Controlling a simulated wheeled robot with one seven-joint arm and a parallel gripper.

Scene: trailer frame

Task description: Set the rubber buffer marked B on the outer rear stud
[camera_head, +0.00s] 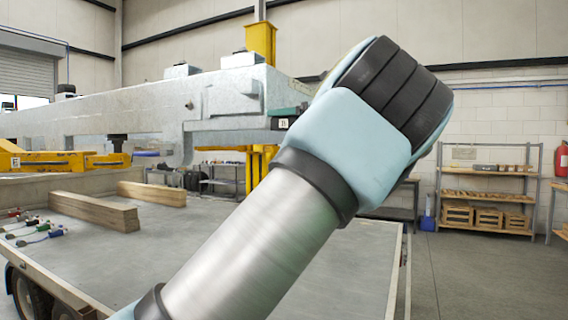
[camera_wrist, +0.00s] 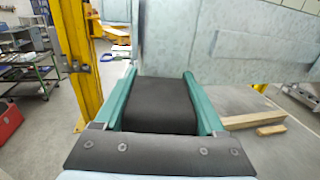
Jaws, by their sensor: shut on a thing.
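My gripper (camera_wrist: 160,78) is shut on a black rubber buffer (camera_wrist: 160,108), a dark block between its two teal fingers in the wrist view. In the head view my arm hides most of the gripper. A teal finger (camera_head: 291,111) shows at the end of the grey metal trailer frame (camera_head: 222,98), with a dark piece bearing a small white label (camera_head: 283,124) under it. The label's letter is too small to read. The frame also fills the upper wrist view (camera_wrist: 225,40), just beyond the buffer. I cannot make out the outer rear stud or whether the buffer touches the frame.
A yellow stand (camera_head: 261,42) holds up the frame end. A flat trailer bed (camera_head: 160,235) below carries two wooden beams (camera_head: 95,210) and several small coloured parts (camera_head: 35,232). Another black buffer (camera_head: 118,139) hangs under the frame at left. Shelves (camera_head: 487,192) stand far right.

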